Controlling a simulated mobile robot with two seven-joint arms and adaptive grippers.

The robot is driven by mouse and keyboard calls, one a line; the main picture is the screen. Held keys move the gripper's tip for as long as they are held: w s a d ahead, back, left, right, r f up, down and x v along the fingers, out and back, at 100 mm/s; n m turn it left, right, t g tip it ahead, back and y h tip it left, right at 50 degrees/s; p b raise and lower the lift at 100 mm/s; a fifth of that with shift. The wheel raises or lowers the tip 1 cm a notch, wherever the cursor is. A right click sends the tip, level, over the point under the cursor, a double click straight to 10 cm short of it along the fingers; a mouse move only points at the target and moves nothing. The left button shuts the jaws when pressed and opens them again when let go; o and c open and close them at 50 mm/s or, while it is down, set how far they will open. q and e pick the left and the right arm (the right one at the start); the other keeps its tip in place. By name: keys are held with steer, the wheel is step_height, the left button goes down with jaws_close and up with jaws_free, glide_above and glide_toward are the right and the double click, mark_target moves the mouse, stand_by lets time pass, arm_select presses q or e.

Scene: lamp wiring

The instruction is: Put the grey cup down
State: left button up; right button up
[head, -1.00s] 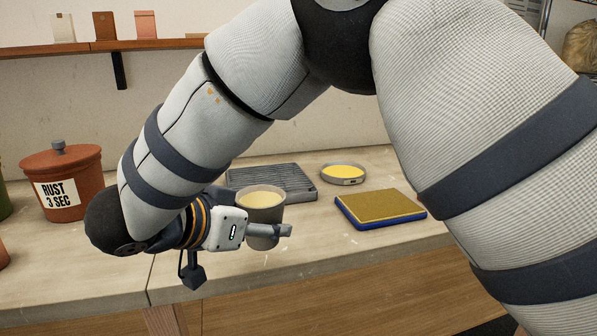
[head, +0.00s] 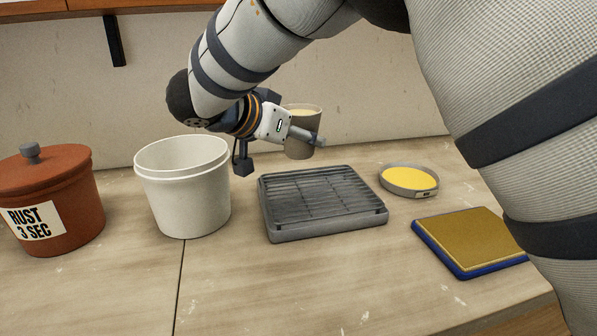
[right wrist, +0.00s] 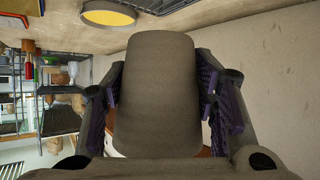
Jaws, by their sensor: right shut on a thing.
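The grey cup (head: 302,150) has pale yellow contents near its rim and looks about upright. My right gripper (head: 309,136) is shut around the cup's side and holds it in the air, above and behind the back edge of the slatted grey tray. In the right wrist view the cup (right wrist: 158,95) fills the middle, with a finger on each side of it. The cup's underside is clear of the bench in the head view. My left gripper is in neither view.
The slatted grey tray (head: 273,230) is empty on the bench. Left of it stand a white bucket (head: 185,205) and a lidded terracotta pot (head: 75,215) labelled "RUST 3 SEC". Right are a shallow dish of yellow (head: 409,179) and a blue-edged pad (head: 470,245). The front bench is clear.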

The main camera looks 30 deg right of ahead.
glide_above(317, 188)
steer(key=f, duration=0.5)
steer(key=shift+s+a+f, duration=0.15)
steer(key=shift+a+f, duration=0.15)
steer(key=shift+a, duration=0.1)
steer(key=shift+d+f, duration=0.2)
steer(key=shift+f, duration=0.75)
steer(key=shift+d+f, duration=0.15)
steer(key=shift+f, duration=0.75)
steer(key=shift+f, duration=0.2)
steer(key=o, duration=1.5)
steer(key=shift+o, duration=0.2)
